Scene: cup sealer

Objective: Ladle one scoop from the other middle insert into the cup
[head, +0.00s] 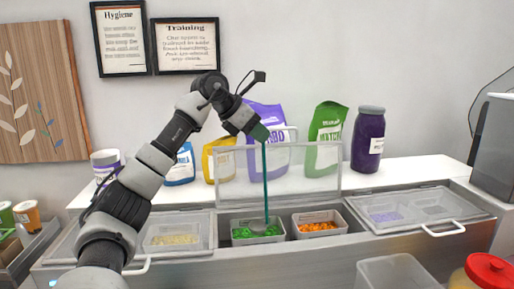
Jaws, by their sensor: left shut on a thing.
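My left gripper (258,132) is shut on the top of a long teal ladle (266,185). The ladle hangs upright, and its lower end is in the middle insert with green contents (236,237). How deep its bowl sits in the contents is hard to tell. The other middle insert, to the right, holds orange contents (318,229). No cup under the ladle shows; a few cups (28,211) stand at the far left. My right gripper is not in view.
A clear lid (320,172) stands raised behind the middle inserts. Closed clear lids cover the left (178,237) and right (405,208) sections. Bags and a purple jar (368,140) line the back shelf. A clear container (397,273) and a red-lidded jar (488,272) stand in front.

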